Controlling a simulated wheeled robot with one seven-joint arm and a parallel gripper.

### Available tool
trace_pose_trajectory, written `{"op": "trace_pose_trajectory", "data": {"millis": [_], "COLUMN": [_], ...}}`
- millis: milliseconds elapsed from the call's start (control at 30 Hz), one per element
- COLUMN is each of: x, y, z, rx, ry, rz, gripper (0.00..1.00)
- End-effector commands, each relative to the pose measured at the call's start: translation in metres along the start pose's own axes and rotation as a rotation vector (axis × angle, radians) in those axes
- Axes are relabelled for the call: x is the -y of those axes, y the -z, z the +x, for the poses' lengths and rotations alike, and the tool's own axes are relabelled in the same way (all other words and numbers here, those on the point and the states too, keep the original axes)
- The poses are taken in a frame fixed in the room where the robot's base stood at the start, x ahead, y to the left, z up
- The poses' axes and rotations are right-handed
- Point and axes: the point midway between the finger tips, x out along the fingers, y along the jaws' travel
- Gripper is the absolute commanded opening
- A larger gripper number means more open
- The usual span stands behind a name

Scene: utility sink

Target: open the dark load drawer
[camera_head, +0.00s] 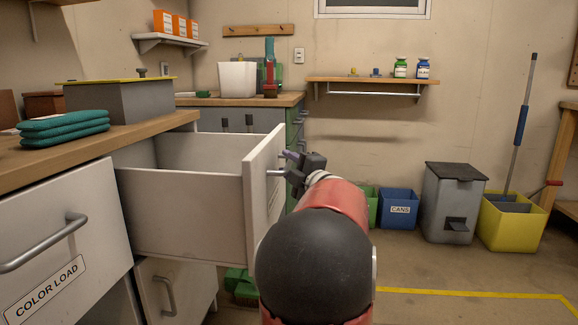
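A pale drawer (185,200) stands far out from the counter on the left, its inside open to view. Its front panel (256,195) is seen nearly edge-on, so no label on it can be read. A short metal part of its handle (275,173) sticks out from the front. My gripper (291,165) is at this handle, with its dark fingers beside or around it. My arm and the steep angle hide the fingertips, so I cannot tell whether they are closed on the handle.
A shut drawer labelled COLOR LOAD (62,245) is at the left, and a lower drawer (175,288) is below the open one. Folded teal cloths (62,124) and a grey box (118,100) sit on the counter.

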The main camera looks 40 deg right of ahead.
Motion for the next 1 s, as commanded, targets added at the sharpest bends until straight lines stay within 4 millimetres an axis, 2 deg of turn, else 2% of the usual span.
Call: {"op": "trace_pose_trajectory", "data": {"millis": [167,500,600,1000], "x": [-0.001,-0.001,0.000,0.000], "y": [0.000,0.000,0.000,0.000], "z": [-0.007,-0.062,-0.073,-0.078], "rx": [0.001,0.002,0.001,0.000], "ry": [-0.001,-0.001,-0.001,0.000], "rz": [0.000,0.000,0.000,0.000], "gripper": [0.34,0.34,0.34,0.34]}}
